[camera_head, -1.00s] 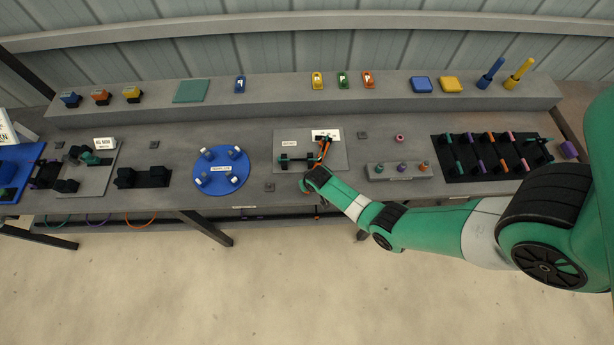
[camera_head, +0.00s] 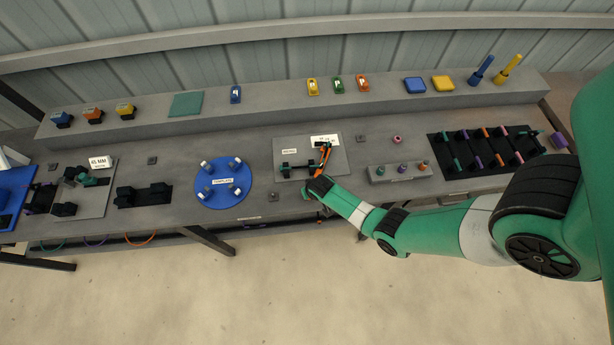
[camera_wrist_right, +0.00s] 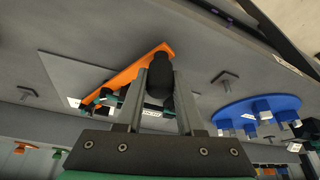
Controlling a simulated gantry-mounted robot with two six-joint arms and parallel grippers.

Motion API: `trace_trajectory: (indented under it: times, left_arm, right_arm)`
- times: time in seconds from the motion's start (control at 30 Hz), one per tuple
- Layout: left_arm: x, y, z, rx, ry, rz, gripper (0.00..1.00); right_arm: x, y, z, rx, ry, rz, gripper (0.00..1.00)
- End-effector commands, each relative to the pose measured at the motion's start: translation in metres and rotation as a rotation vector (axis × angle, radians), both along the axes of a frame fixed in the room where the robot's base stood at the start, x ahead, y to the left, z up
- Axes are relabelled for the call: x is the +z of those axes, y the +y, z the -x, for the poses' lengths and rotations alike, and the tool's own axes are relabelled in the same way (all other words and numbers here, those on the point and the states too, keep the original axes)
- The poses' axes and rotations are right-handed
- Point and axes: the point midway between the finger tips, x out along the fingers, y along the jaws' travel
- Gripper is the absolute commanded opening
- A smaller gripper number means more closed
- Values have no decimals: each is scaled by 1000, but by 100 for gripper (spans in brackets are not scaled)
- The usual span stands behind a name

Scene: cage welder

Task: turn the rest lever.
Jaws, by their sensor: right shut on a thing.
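The orange rest lever (camera_head: 325,155) stands on a grey plate (camera_head: 342,165) in the middle of the bench. In the right wrist view the orange lever (camera_wrist_right: 138,70) runs from lower left to a black knob (camera_wrist_right: 160,82) at its end. My right gripper (camera_head: 318,180) is at the front end of the lever. In the wrist view its fingers (camera_wrist_right: 160,78) are on both sides of the black knob, shut on it. The small black and green fixture (camera_head: 298,168) sits on the plate left of the lever. My left gripper is not in view.
A blue turntable disc (camera_head: 222,201) with several upright posts lies left of the plate. A grey block with pegs (camera_head: 378,178) and a black rack (camera_head: 437,148) are on the right. A raised shelf (camera_head: 280,100) with coloured parts runs along the back.

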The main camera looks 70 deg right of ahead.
Motion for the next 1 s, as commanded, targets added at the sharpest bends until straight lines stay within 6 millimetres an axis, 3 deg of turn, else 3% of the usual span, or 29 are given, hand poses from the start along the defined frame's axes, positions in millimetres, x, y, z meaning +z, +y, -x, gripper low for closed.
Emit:
trace_trajectory:
  times: [0.03,0.07,0.2,0.57,0.73,1.0]
  left_arm:
    - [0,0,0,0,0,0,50]
    - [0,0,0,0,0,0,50]
    - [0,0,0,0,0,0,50]
    - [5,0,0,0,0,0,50]
    - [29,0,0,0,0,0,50]
    - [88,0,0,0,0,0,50]
  right_arm:
    - [0,0,0,0,-1,1,0]
    - [0,0,0,0,-1,1,40]
    - [0,0,0,0,0,0,66]
    - [5,1,1,0,0,0,67]
    - [36,9,8,1,0,0,67]
    - [89,25,23,1,2,-1,67]
